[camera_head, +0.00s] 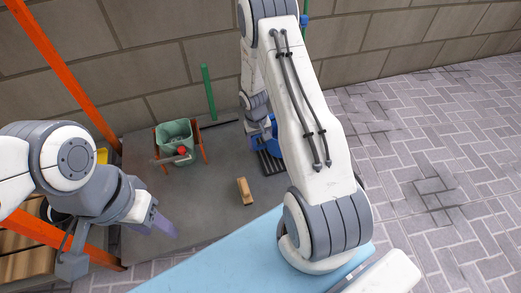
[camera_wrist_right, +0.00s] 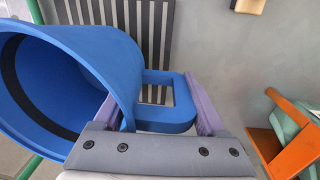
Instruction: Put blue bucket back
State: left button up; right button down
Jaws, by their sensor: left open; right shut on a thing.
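The blue bucket (camera_head: 274,143) is at the back of the grey floor panel, by the dark slatted grate (camera_head: 270,164), and my right arm partly covers it in the head view. In the right wrist view the bucket (camera_wrist_right: 108,65) lies tilted with its wide mouth toward the left. Its loop-shaped handle (camera_wrist_right: 165,125) is between the purple fingers of my right gripper (camera_wrist_right: 157,112), which is shut on it. Whether the bucket touches the grate is hard to tell. My left gripper (camera_head: 156,223) is open and empty at the left, far from the bucket.
A green tub (camera_head: 174,134) with a red part stands on orange legs at the back left. A small wooden block (camera_head: 245,191) lies mid-panel. A green post (camera_head: 208,92) stands near the brick wall. A light blue surface (camera_head: 235,255) is in front. Orange beams and planks are at the left.

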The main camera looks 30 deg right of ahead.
jog(key=shift+f+b, duration=0.5)
jog(key=shift+f, duration=0.75)
pick_arm(q)
jog(key=shift+f, duration=0.95)
pick_arm(e)
grip_release()
